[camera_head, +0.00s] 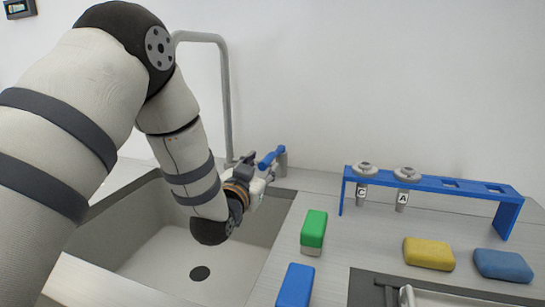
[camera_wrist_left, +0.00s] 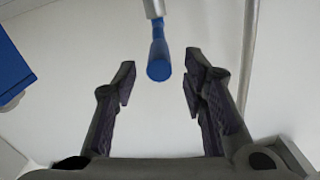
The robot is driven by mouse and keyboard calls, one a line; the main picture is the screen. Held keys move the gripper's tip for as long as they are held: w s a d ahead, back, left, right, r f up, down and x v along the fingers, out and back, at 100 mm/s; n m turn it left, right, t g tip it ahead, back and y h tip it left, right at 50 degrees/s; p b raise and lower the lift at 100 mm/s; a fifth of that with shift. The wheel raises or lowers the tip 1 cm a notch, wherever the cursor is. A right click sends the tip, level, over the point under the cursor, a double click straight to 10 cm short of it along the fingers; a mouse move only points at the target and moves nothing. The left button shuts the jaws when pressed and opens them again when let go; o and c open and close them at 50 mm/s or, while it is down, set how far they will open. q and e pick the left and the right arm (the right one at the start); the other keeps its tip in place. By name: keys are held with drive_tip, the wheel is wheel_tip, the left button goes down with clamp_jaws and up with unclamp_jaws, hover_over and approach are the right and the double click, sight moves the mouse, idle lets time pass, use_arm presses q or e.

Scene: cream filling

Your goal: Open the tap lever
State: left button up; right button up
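The tap lever (camera_head: 270,158) is a blue handle on a short grey post beside the sink. In the left wrist view the blue lever (camera_wrist_left: 159,60) hangs from the top centre, its round end between and slightly beyond my fingertips. My left gripper (camera_head: 257,166) is close to the lever in the head view. In the left wrist view my left gripper (camera_wrist_left: 158,80) is open, with a gap on each side of the lever; no contact shows. The tall grey tap spout (camera_head: 225,90) rises behind my left arm. My right gripper is not in view.
The sink basin (camera_head: 165,262) lies below my left arm. A blue rack (camera_head: 450,185) with two nozzles stands right. Green (camera_head: 314,228), blue (camera_head: 296,286), yellow (camera_head: 428,253) and dark blue (camera_head: 503,265) sponge-like blocks lie on the counter. The spout pipe (camera_wrist_left: 248,55) runs near my right-hand finger.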

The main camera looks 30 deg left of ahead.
sight(270, 153)
use_arm(q)
drive_tip(key=x, duration=0.6)
drive_tip(key=shift+s+f+b, duration=0.1)
drive_tip(key=shift+f+b, duration=0.25)
drive_tip(key=shift+f, duration=0.05)
drive_tip(key=shift+w+a+r, duration=0.2)
drive_tip(key=shift+w, duration=0.35)
clamp_jaws()
